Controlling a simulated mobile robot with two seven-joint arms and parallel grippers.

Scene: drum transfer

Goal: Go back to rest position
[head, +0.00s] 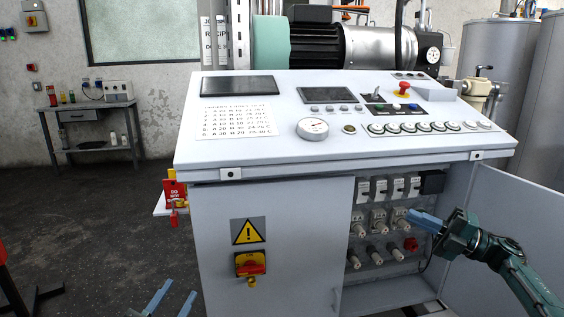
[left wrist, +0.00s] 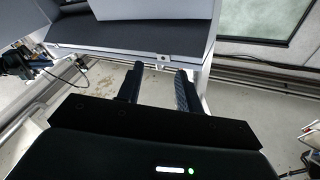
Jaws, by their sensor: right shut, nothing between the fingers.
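My left gripper (head: 175,296) shows only its two blue fingers at the bottom edge of the head view, in front of the cabinet's lower left. They stand apart with nothing between them. In the left wrist view my left gripper (left wrist: 160,76) also has its dark fingers apart and empty. My right gripper (head: 412,216) is at the right of the head view, in front of the open cabinet compartment. Its blue fingers are shut with nothing held and point left, close to the row of grey connectors (head: 378,222). I cannot tell whether they touch one.
The white control console (head: 240,160) fills the middle. Its open door (head: 505,235) stands right, beside my right arm. A red tag (head: 174,194) hangs at its left side. A small side table (head: 88,109) stands against the far wall. The floor (head: 95,220) left of the console is mostly clear.

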